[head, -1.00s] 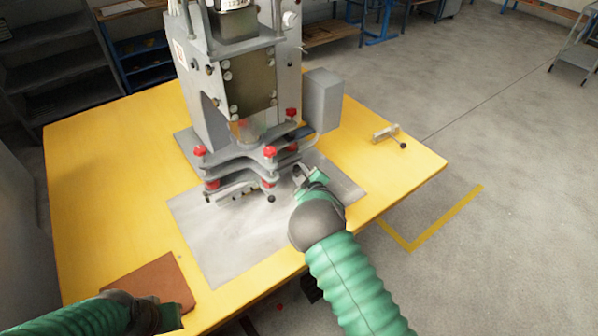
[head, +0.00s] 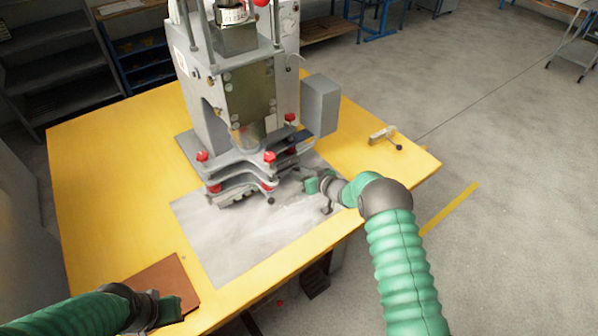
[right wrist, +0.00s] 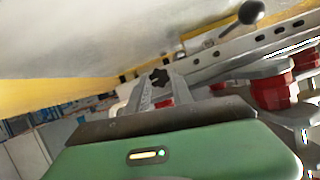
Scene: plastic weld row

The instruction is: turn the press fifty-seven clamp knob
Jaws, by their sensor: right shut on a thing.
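The grey press (head: 232,100) stands on the yellow table, with red knobs (head: 270,157) on its lower plates. My right gripper (head: 303,181) reaches in from the right at the press's lower right side, just above the metal plate. In the right wrist view, its jaws (right wrist: 157,90) are shut at a small black star-shaped knob (right wrist: 159,77), the clamp knob by its look. In the head view the gripper hides this knob. My left gripper (head: 172,308) is at the lower left, over the brown sheet; its jaws are too unclear to read.
A grey metal plate (head: 240,250) lies under the press. The brown sheet (head: 165,278) lies at the table's front left. A small clamp (head: 383,134) sits at the right edge. A dark ball-ended lever (right wrist: 250,12) shows near my right gripper. The table's left side is clear.

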